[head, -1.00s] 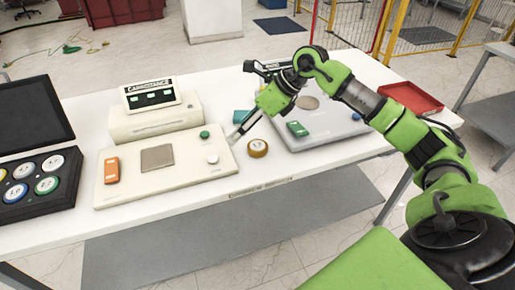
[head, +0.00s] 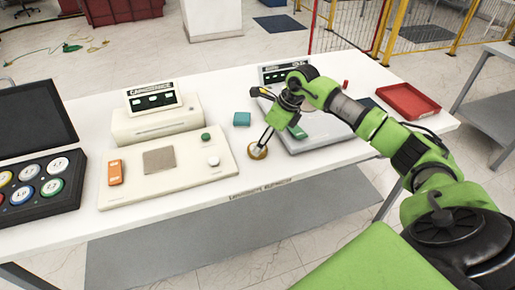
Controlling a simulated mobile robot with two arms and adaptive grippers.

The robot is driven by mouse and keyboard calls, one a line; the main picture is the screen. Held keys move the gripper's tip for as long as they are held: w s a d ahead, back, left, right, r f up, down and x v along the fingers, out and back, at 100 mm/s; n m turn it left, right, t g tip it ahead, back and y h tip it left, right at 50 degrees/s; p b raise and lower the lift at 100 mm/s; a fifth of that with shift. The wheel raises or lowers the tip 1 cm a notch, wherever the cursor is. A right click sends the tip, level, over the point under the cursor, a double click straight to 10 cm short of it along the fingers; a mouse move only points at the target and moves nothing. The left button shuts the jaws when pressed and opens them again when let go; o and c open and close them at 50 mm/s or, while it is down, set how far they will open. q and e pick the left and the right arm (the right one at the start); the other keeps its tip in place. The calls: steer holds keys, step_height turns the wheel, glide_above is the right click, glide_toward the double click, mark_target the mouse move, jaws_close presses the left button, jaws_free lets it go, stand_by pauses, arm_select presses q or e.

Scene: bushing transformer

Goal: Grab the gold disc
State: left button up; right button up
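The gold disc (head: 257,153) lies on the white table near its front edge, between the capacitance tester and the second device to its right. My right gripper (head: 261,146) comes down over the disc from above, with its fingertips at the disc and covering part of it. I cannot tell from this view whether the fingers are closed on it. My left gripper is not in view.
The capacitance tester (head: 168,196) stands left of the disc. The second device (head: 311,140) is close on the right, under my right arm. A red tray (head: 408,101) sits at the far right. A black case (head: 75,197) of coloured discs is at left.

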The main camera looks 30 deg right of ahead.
mark_target(251, 146)
steer(key=p+x, duration=0.1)
steer(key=x, duration=0.3)
steer(key=shift+w, duration=0.2)
steer(key=c, duration=1.4)
steer(key=shift+r, duration=0.1)
steer(key=shift+c, duration=0.2)
